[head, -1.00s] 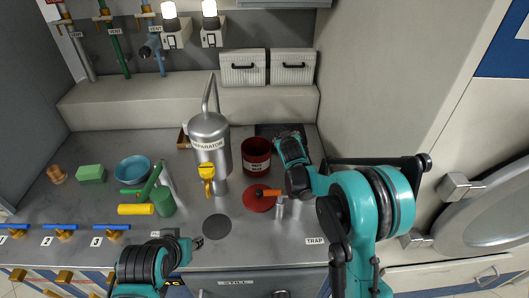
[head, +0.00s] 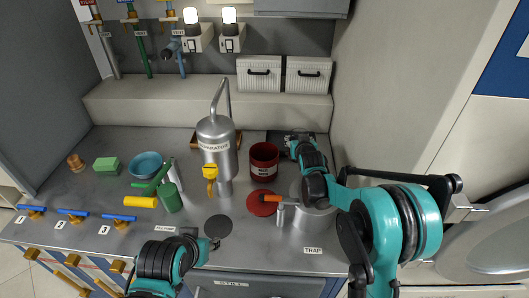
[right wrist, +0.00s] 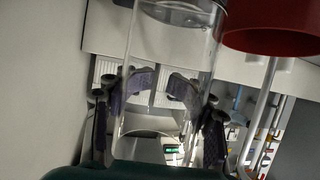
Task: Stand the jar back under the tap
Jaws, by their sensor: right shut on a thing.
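A clear glass jar (right wrist: 172,45) stands between the fingers of my right gripper (right wrist: 163,84) in the right wrist view, and the gripper is shut on it. In the head view my right gripper (head: 296,141) is right of the red bin, at the back of the counter; I cannot make out the jar there. The yellow tap (head: 210,172) is on the front of the steel separator (head: 216,140). A dark round spot (head: 219,227) lies bare on the counter below and in front of it. My left gripper (head: 209,245) is near that spot's lower left, its finger opening unclear.
The red bin (head: 264,158) stands between the separator and my right gripper; it also shows in the right wrist view (right wrist: 275,25). Green bottle (head: 169,198) stands left.

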